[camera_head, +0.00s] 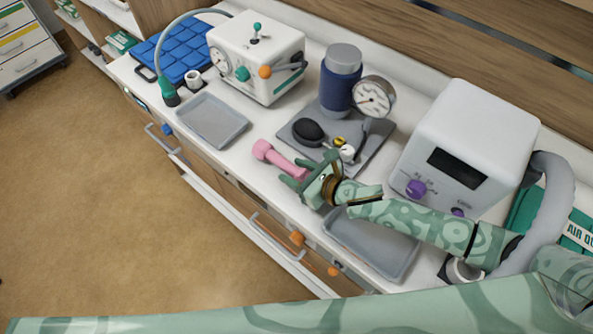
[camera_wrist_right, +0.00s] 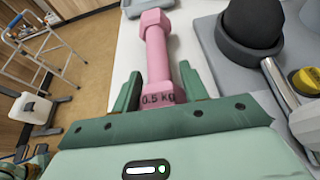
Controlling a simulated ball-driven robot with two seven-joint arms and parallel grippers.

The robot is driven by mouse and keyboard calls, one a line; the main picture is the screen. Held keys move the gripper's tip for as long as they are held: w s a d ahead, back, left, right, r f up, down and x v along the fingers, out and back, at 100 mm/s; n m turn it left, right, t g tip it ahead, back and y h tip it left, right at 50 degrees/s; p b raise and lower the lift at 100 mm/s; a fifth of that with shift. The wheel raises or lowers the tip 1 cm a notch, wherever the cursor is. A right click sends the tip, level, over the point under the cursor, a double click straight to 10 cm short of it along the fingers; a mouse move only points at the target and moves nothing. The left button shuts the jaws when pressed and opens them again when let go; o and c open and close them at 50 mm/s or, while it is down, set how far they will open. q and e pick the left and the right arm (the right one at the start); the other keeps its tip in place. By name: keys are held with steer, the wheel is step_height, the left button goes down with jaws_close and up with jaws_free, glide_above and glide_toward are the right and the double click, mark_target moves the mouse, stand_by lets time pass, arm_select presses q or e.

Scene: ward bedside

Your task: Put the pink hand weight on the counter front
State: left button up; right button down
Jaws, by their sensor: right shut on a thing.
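The pink hand weight (camera_head: 277,157) is at the counter (camera_head: 235,165) front, between a grey tray and the grey mat. In the right wrist view the pink hand weight (camera_wrist_right: 158,52) points away from me, its near head marked "0.5 kg". My right gripper (camera_head: 301,180) is shut on this near head; in the wrist view its green fingers (camera_wrist_right: 158,90) sit on either side. The far head is free. I cannot tell whether the weight touches the counter or is slightly above it. My left gripper is not in view.
A grey tray (camera_head: 211,121) lies left of the weight, another tray (camera_head: 370,245) lies below my right forearm. The grey mat (camera_head: 375,160) behind holds a black bulb (camera_head: 307,131), a blue cylinder (camera_head: 340,82) and a gauge (camera_head: 373,97). Drawer handles (camera_head: 277,240) line the front.

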steer(key=shift+f, duration=0.1)
steer(key=c, duration=0.7)
jaws_free()
steer(key=shift+c, duration=0.2)
steer(key=shift+s+d+r, duration=0.15)
steer(key=shift+r, duration=0.05)
steer(key=p+v, duration=0.1)
steer(key=v, duration=1)
steer(key=shift+s+d+r+p, duration=0.15)
steer(key=shift+s+d+p, duration=0.05)
steer(key=shift+p, duration=0.1)
